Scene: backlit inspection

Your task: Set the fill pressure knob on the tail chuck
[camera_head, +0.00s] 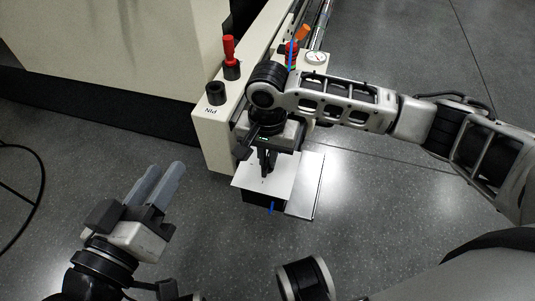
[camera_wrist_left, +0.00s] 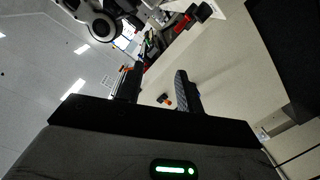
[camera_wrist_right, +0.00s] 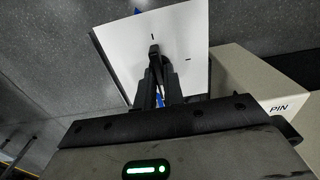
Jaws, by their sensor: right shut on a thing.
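A white plate (camera_head: 280,185) with short black tick marks juts out near the end of the cream machine body. It also shows in the right wrist view (camera_wrist_right: 190,28). A dark knob (camera_wrist_right: 154,51) stands in front of this plate. My right gripper (camera_head: 267,168) points down at the plate, its fingers (camera_wrist_right: 165,85) close together and shut on the knob, hiding much of it. The knob's setting cannot be read clearly. My left gripper (camera_head: 162,174) is open and empty, apart from the machine at lower left; its spread fingers also show in the left wrist view (camera_wrist_left: 158,85).
The machine's beam (camera_head: 212,130) carries a PIN label, a black knob (camera_head: 216,93), a red-handled part (camera_head: 229,52) and a round white gauge (camera_head: 316,57). A grey flat plate (camera_head: 306,190) sits beside the white one.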

